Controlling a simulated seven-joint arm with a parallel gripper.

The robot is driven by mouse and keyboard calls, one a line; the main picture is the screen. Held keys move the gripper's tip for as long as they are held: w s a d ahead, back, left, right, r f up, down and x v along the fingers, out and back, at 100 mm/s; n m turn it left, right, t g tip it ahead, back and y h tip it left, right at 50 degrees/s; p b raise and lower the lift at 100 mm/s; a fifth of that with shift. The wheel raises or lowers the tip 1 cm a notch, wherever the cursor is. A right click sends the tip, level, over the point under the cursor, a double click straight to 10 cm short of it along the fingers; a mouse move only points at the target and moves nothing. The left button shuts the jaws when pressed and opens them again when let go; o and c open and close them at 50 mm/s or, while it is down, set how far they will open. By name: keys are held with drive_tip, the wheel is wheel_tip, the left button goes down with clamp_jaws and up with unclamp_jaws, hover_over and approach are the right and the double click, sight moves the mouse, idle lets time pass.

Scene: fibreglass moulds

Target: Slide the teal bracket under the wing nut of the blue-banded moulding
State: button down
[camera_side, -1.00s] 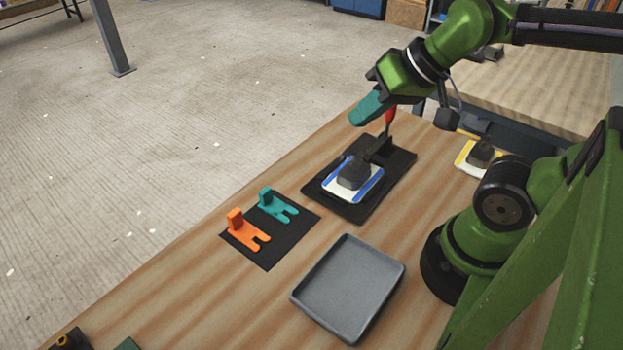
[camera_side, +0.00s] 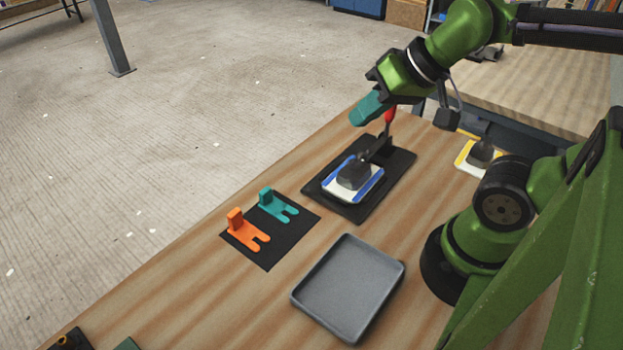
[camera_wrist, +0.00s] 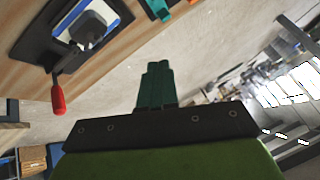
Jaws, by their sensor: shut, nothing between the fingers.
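The teal bracket (camera_side: 278,206), with an upright tab and a forked end, lies on a black mat (camera_side: 269,250). The blue-banded moulding (camera_side: 343,195) is white with a dark raised centre and sits on a black plate (camera_side: 353,212). A red-handled clamp (camera_side: 389,115) stands at the plate's far end, its dark arm reaching toward the moulding. I cannot make out a wing nut. My gripper (camera_side: 369,108), with teal fingers, is shut and empty, above and beyond the plate, away from the bracket. Its fingers (camera_wrist: 156,84) also show in the wrist view, along with part of the moulding (camera_wrist: 115,20).
An orange forked bracket (camera_side: 246,232) lies beside the teal one. A grey tray (camera_side: 348,288) stands in front, empty. A yellow-banded moulding (camera_side: 468,158) sits at the right, near my arm. Bare wood lies left of the tray.

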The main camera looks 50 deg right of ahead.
drive_tip(key=c, duration=1.8)
unclamp_jaws()
drive_tip(key=o, duration=1.1)
drive_tip(key=n+g+h, duration=0.2)
drive_tip(key=n+g, duration=0.2)
drive_tip(key=g, duration=0.3)
hover_over(264, 190)
wheel_tip(264, 190, down, 8)
wheel_tip(264, 190, down, 16)
drive_tip(key=shift+r, duration=0.1)
